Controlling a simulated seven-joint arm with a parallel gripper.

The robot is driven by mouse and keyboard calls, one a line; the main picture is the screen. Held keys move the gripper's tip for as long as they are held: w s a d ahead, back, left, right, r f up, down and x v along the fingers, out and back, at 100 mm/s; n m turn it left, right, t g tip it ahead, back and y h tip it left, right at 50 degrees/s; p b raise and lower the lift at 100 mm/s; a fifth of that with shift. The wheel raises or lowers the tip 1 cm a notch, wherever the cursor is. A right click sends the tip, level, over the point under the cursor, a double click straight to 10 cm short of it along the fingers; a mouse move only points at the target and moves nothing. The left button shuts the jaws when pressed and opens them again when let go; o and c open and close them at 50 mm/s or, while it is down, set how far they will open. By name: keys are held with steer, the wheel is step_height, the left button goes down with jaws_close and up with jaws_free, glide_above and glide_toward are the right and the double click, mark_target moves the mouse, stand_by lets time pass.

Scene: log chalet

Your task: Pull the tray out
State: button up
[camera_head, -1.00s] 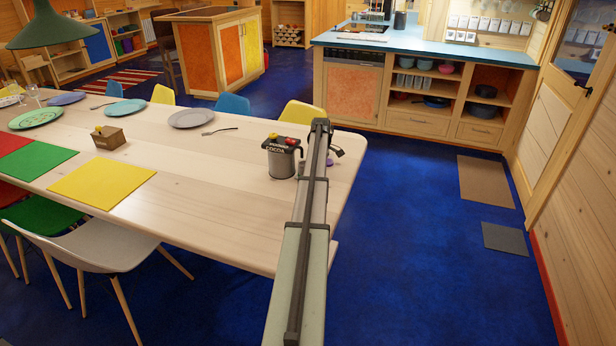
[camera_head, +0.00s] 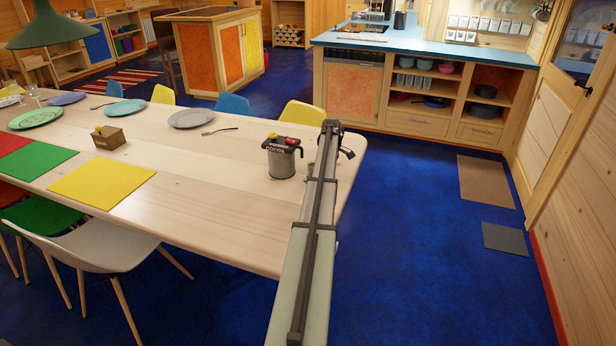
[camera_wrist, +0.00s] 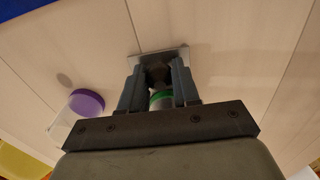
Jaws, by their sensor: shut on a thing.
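In the wrist view my gripper (camera_wrist: 159,85) is shut at a dark part on a flat grey metal piece (camera_wrist: 178,54), above pale wooden planks. This piece may be the tray; most of it is hidden by the fingers. A green rounded thing (camera_wrist: 161,97) shows between the fingers, partly covered. In the head view my arm reaches over the right end of the dining table (camera_head: 225,215). The gripper's fingertips and the held piece cannot be made out there. No tray is clearly seen in the head view.
A clear jar with a purple lid (camera_wrist: 87,102) shows in the wrist view. Plates and coloured mats lie farther left.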

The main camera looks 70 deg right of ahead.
steer(key=shift+s, duration=1.55)
steer(key=o, duration=1)
steer(key=shift+r, duration=0.1)
step_height(320, 180, up, 6)
steer(key=shift+f, duration=0.1)
